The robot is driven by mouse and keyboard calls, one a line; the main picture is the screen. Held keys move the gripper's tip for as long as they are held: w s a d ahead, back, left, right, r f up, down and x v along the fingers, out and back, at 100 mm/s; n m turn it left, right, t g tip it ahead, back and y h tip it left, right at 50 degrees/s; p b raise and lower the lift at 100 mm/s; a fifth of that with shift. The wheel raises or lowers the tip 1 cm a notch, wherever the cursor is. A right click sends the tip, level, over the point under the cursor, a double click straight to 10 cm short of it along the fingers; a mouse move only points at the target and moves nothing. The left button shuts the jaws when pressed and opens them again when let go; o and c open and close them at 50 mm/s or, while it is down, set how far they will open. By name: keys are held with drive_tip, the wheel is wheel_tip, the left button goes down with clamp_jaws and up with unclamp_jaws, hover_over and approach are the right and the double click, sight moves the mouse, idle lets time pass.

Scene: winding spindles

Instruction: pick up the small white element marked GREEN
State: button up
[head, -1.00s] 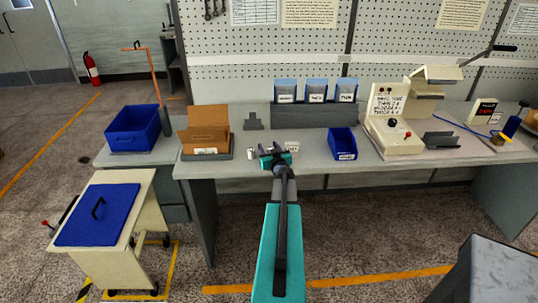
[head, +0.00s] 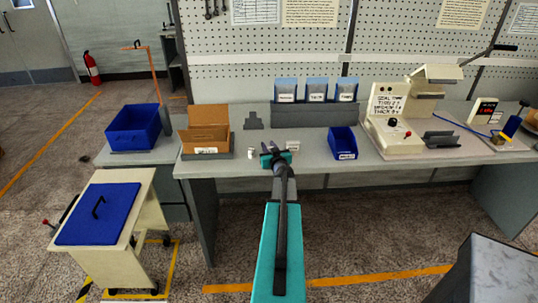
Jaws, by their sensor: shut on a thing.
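My gripper (head: 274,149) is over the front part of the long grey bench, at the end of my teal arm. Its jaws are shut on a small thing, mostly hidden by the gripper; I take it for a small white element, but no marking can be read. Another small white element (head: 251,153) stands on the bench just left of my gripper. A small white label or piece (head: 292,145) lies just right of it. The word GREEN cannot be read on either.
On the bench (head: 225,167), an open cardboard box (head: 207,137) stands left and a blue bin (head: 343,142) right. Behind is a grey rack with blue-grey bins (head: 317,89). A cream press (head: 392,133) stands further right. A blue-topped cart (head: 98,214) stands front left.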

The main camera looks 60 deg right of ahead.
drive_tip(key=shift+r, duration=0.1)
wheel_tip(320, 180, up, 10)
drive_tip(key=p, duration=0.2)
idle(0.6)
idle(0.4)
drive_tip(key=shift+w+a, duration=0.1)
